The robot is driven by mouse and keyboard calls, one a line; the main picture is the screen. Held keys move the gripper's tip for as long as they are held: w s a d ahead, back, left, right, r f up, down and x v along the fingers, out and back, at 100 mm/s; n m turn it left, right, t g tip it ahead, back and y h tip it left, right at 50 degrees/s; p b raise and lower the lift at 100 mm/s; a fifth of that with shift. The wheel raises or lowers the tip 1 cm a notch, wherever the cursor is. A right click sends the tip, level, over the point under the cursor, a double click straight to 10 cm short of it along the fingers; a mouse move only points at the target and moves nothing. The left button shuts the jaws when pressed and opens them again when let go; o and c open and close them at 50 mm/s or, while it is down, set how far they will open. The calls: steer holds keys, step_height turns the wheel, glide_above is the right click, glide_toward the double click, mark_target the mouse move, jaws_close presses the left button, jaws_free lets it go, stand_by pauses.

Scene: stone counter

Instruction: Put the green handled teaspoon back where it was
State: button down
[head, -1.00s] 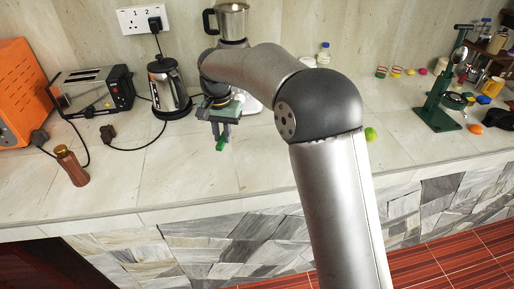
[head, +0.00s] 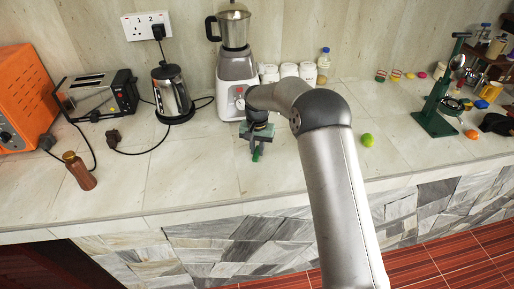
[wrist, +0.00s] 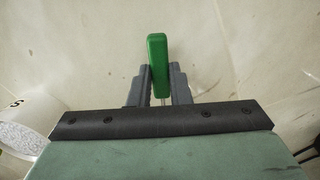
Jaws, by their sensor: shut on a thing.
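The green handled teaspoon (wrist: 157,55) is held between the two grey fingers of my gripper (wrist: 160,82) in the wrist view. Its green handle stands out past the fingertips, and a thin bit of metal shows between the fingers. The rest of the spoon is hidden. In the head view my gripper (head: 258,138) is over the counter in front of the blender, with the green handle (head: 257,155) pointing down below it. I cannot tell whether the handle touches the counter.
A blender (head: 237,75) and white jars (head: 288,71) stand behind my gripper. A kettle (head: 172,92), toaster (head: 97,94) and brown bottle (head: 79,171) are to the left. A lime (head: 367,140) and a dark green stand (head: 436,119) are to the right.

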steer(key=shift+f, duration=0.45)
steer(key=shift+f, duration=0.25)
steer(key=c, duration=1.3)
jaws_free()
steer(key=shift+c, duration=0.2)
steer(key=shift+r, duration=0.15)
